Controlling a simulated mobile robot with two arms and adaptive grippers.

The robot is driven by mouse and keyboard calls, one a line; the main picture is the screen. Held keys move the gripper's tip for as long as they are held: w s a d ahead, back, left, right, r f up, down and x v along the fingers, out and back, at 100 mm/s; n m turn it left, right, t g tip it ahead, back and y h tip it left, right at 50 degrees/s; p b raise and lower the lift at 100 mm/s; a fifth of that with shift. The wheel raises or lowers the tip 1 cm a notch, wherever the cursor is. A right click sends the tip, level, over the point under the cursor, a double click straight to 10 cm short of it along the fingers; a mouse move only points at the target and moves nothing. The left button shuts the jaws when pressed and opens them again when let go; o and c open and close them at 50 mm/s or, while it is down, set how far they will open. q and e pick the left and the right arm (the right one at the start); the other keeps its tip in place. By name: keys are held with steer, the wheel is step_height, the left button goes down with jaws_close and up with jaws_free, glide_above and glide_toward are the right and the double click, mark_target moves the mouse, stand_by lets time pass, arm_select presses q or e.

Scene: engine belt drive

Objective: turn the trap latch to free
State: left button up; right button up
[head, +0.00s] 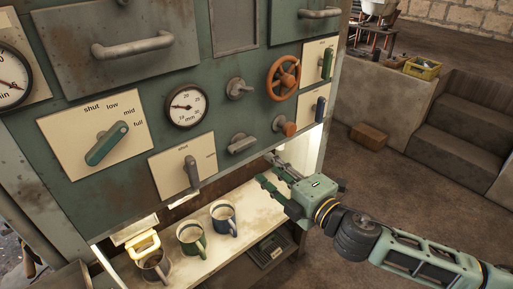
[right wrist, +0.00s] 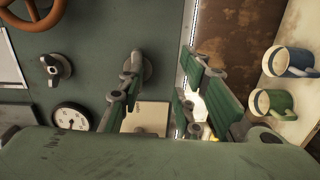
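No control is legibly marked as the trap latch, so I cannot tell for certain which it is. A grey turning handle (head: 242,143) sits on the green panel, just left of and above my right gripper (head: 267,168). In the right wrist view this handle (right wrist: 149,68) shows partly behind one finger. A grey lever (head: 191,174) stands nearly upright on a cream plate (head: 165,178) with a "shut" mark; its other mark is too small to read. My right gripper is open and empty, its fingers (right wrist: 166,75) spread in front of the panel. My left gripper is not in view.
An orange wheel (head: 283,77), a small orange knob (head: 285,127), a grey knob (head: 238,89), a gauge (head: 186,106) and a green lever (head: 107,144) crowd the panel. Mugs (head: 191,238) stand on the shelf below. Free floor lies right.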

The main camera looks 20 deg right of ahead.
mark_target(245, 147)
steer(key=shift+n+y, duration=0.6)
steer(key=w+a+r+p, duration=0.1)
steer(key=w+a, duration=0.1)
steer(key=w+a+r+p, duration=0.1)
steer(key=w+a+r, duration=0.1)
steer(key=shift+w+r, duration=0.25)
steer(key=shift+w, duration=0.05)
steer(key=shift+w+a+f+p, duration=0.1)
steer(key=shift+w+a+p, duration=0.2)
steer(key=shift+w, duration=0.2)
steer(key=shift+c, duration=0.5)
jaws_close()
